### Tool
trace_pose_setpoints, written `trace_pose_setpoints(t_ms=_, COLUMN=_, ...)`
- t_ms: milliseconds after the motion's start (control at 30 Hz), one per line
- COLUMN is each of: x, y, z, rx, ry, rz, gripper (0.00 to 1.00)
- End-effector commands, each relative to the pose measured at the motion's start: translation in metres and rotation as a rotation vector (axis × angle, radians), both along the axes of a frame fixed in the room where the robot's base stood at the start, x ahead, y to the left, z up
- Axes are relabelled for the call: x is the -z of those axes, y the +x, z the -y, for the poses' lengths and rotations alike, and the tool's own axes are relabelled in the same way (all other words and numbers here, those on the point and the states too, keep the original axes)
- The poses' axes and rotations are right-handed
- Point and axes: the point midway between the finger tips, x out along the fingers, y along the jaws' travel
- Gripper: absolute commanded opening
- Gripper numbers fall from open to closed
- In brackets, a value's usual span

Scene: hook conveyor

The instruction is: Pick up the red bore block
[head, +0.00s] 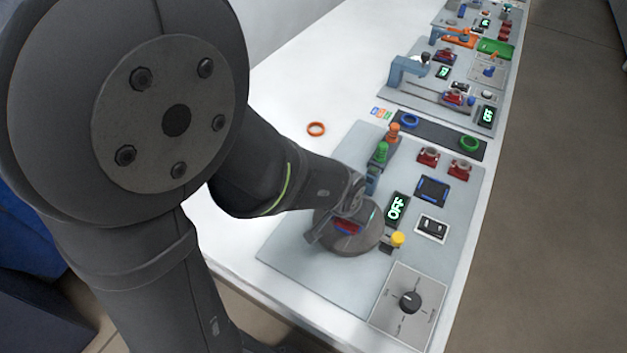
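My gripper (352,196) is at the end of my arm, low over the near panel and at a dark round disc-shaped part (350,240). Its fingers are too small and covered to show whether they are open or shut. A small red piece (347,227) shows at the disc, just below my gripper; I cannot tell whether it is the red bore block or whether it is touched. Two other small red blocks, one on the left (428,157) and one on the right (459,170), stand near the panel's far right corner, apart from my gripper.
Right of my gripper are a display reading OFF (396,209), a yellow knob (398,239), a rocker switch (432,228) and a rotary dial (410,302).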

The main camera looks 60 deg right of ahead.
Motion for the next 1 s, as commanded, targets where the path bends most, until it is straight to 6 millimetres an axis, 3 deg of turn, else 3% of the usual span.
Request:
trace_pose_setpoints(t_ms=333, x=0.004, y=0.0, z=0.002, rx=0.0, ry=-0.001, rz=0.0, gripper=0.55)
trace_pose_setpoints(t_ms=500, x=0.004, y=0.0, z=0.002, rx=0.0, ry=-0.001, rz=0.0, gripper=0.23)
trace_pose_setpoints(t_ms=800, x=0.002, y=0.0, z=0.002, rx=0.0, ry=-0.002, rz=0.0, gripper=0.22)
trace_pose_setpoints(t_ms=1000, x=-0.011, y=0.0, z=0.003, rx=-0.001, ry=-0.005, rz=0.0, gripper=0.22)
